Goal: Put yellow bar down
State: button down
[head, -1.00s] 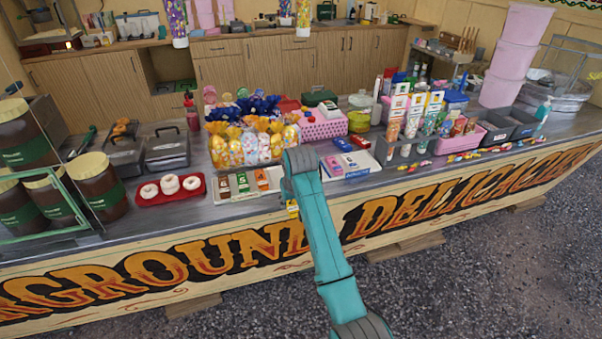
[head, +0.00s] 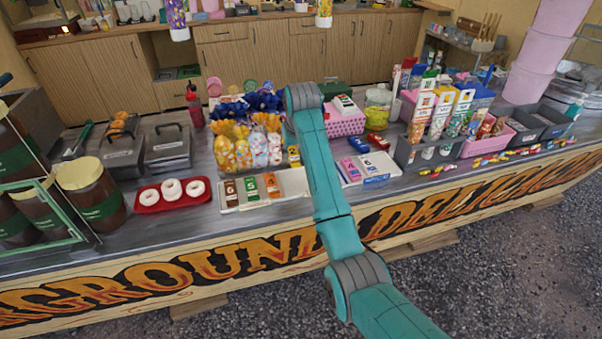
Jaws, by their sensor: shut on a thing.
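My teal arm reaches over the counter and its wrist hides most of my gripper (head: 292,147). A small part of the yellow bar (head: 294,157) shows just left of the arm, at the gripper, above the counter. The gripper is shut on it; the fingers are mostly hidden. Below it, a white tray (head: 292,183) holds brown (head: 230,191), green (head: 251,188) and orange (head: 272,185) bars, with bare tray at its right end. Right of the arm, another white tray (head: 392,168) holds pink (head: 350,169) and blue (head: 370,163) bars.
Wrapped sweet bags (head: 243,152) stand close behind the left tray. A red tray of doughnuts (head: 172,190) lies to the left. A pink basket (head: 345,124) and a rack of tubes (head: 408,150) stand to the right. The counter's front edge is near.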

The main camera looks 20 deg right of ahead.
notch_tip(320, 180, down, 8)
jog(key=shift+f, duration=0.25)
jog(key=shift+f, duration=0.6)
jog(key=c, duration=0.7)
grip_release()
jog(key=shift+r, duration=0.3)
jog(key=v, duration=1.2)
jog(key=shift+r, duration=0.4)
